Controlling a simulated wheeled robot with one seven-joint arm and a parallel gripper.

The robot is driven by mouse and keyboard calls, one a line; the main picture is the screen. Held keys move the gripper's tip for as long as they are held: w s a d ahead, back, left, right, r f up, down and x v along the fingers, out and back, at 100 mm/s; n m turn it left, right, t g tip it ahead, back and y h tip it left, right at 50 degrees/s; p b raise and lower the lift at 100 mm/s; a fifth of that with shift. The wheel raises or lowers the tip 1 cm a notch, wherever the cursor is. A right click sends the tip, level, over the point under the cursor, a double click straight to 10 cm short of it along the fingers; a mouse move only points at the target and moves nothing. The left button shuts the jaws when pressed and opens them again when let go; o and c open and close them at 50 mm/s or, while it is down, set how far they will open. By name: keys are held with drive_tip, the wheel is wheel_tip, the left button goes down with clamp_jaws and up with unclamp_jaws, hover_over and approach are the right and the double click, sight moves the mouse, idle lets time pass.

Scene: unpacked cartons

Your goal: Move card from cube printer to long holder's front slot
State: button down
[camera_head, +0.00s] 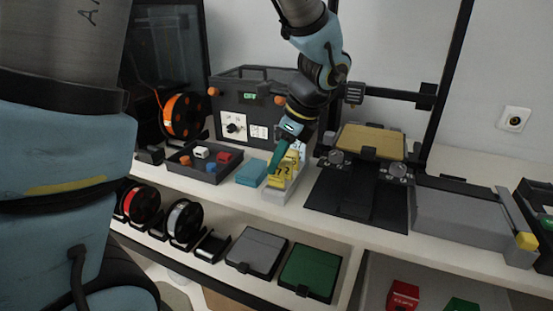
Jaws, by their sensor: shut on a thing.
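My gripper (278,158) points down over the white worktop, its teal fingers close together at a light grey long holder (280,196). Yellow pieces with dark number marks (285,172) stand in or on the holder, right at the fingertips. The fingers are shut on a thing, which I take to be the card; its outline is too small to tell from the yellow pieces. I cannot tell whether it touches a slot. A dark box-shaped machine (254,100) with a small green display, seemingly the cube printer, stands behind, partly hidden by my arm.
A teal block (251,172) lies left of the holder. A dark tray (205,176) with several small coloured blocks is further left. A flat-bed printer with a gold plate (371,141) stands right. A long grey box (470,215) is beyond it. Spools and flat boxes fill the lower shelf.

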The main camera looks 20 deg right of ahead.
drive_tip(key=shift+f+b, duration=0.55)
drive_tip(key=shift+f, duration=0.6)
drive_tip(key=c, duration=0.8)
unclamp_jaws()
drive_tip(key=v, duration=1)
drive_tip(key=shift+r+b, duration=0.35)
drive_tip(key=shift+b, duration=0.05)
drive_tip(key=shift+s+d, duration=0.1)
drive_tip(key=w+a+f+n+h, duration=0.1)
drive_tip(key=a+f+n, duration=0.3)
drive_tip(key=a+n, duration=0.4)
drive_tip(key=w+a+f+n+g+h, duration=0.1)
drive_tip(key=a+f+n, duration=0.3)
drive_tip(key=a+n, duration=0.5)
drive_tip(key=w+a+f+n+h, duration=0.1)
drive_tip(key=a+f+n, duration=0.3)
drive_tip(key=a+n, duration=0.4)
drive_tip(key=w+a, duration=0.1)
drive_tip(key=a, duration=0.2)
